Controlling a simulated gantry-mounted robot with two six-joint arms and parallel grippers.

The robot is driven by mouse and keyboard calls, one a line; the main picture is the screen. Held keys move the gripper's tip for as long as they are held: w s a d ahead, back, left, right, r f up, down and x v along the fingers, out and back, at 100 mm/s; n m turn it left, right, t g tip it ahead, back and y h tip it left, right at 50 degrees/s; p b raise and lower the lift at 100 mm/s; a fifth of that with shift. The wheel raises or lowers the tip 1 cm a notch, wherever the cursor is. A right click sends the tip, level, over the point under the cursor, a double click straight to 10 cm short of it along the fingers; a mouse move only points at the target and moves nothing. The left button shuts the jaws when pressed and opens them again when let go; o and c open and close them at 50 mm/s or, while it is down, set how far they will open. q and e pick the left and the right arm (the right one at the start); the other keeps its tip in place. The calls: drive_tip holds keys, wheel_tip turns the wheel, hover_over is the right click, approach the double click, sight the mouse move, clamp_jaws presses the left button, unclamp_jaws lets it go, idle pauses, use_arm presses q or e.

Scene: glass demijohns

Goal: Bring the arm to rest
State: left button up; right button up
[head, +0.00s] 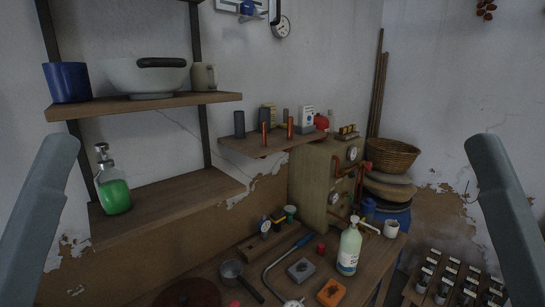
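One grey link of my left arm (38,215) rises along the left edge of the head view. One grey link of my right arm (505,220) rises along the right edge. Both links run out of the picture at the bottom. Neither gripper is in view, so I cannot see their fingers or whether they hold anything. Neither visible link looks in contact with the shelves or the bench.
A glass bottle of green liquid (114,195) stands on the lower left shelf, near my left arm. Small labelled pots (443,291) stand at lower right.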

wheel_tip(320, 180, up, 23)
drive_tip(key=p, duration=1.9)
drive_tip(key=shift+f, duration=0.15)
drive_tip(key=shift+f, duration=0.1)
